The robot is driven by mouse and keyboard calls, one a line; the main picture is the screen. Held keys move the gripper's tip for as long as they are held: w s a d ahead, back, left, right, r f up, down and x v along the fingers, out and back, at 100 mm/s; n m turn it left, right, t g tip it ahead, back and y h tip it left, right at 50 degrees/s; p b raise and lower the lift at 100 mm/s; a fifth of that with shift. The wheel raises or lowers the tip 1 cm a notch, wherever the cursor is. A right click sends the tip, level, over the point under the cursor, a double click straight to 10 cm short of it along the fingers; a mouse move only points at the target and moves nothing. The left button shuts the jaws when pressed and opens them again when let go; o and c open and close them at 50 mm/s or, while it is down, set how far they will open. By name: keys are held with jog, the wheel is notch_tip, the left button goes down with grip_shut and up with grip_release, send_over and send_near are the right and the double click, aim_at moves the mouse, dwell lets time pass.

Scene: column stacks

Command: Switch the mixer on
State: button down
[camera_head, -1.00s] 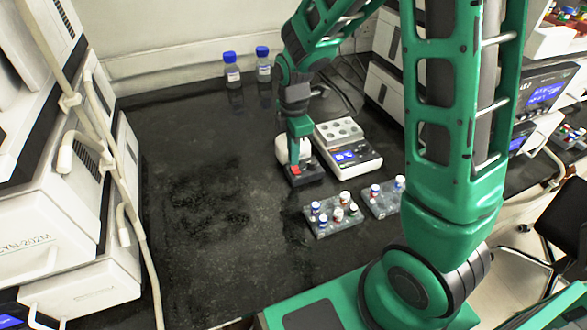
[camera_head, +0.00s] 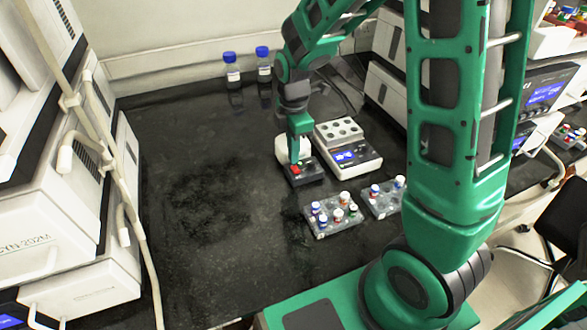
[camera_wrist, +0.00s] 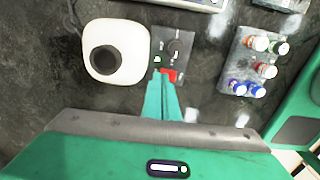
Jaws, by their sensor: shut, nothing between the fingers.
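The mixer is a white rounded body (camera_wrist: 119,40) with a black round cup (camera_wrist: 104,60) on top. It also shows in the head view (camera_head: 282,150), partly behind my gripper. A dark control panel (camera_wrist: 183,48) sits at its right side, with a green button (camera_wrist: 158,58), a small black-and-white switch (camera_wrist: 176,55) and a red button (camera_wrist: 175,76). My gripper (camera_wrist: 165,73) is shut and empty. Its fingertips are over the panel's near part, at the red button's left edge and just below the green one. I cannot tell whether they touch.
A white device with a blue display (camera_head: 347,156) and a block of wells stands right of the mixer. Two racks of capped vials (camera_head: 325,231) (camera_head: 379,211) stand nearer. Two blue-capped bottles (camera_head: 232,72) (camera_head: 264,68) stand at the back.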

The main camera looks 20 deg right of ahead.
aim_at(294, 166)
jog(key=shift+r, duration=1.75)
jog(key=shift+d, duration=0.1)
jog(key=s+d+r+m, duration=0.4)
jog(key=s+d+m, duration=0.3)
jog(key=s+m, duration=0.1)
jog(key=s+d+r+m, duration=0.4)
jog(key=s+d+m, duration=0.4)
jog(key=s, duration=0.1)
jog(key=s+d+m, duration=0.2)
jog(key=s+m, duration=0.6)
jog(key=s, duration=0.1)
jog(key=shift+s+r, duration=0.2)
jog(key=shift+r, duration=0.2)
jog(key=shift+w, duration=0.15)
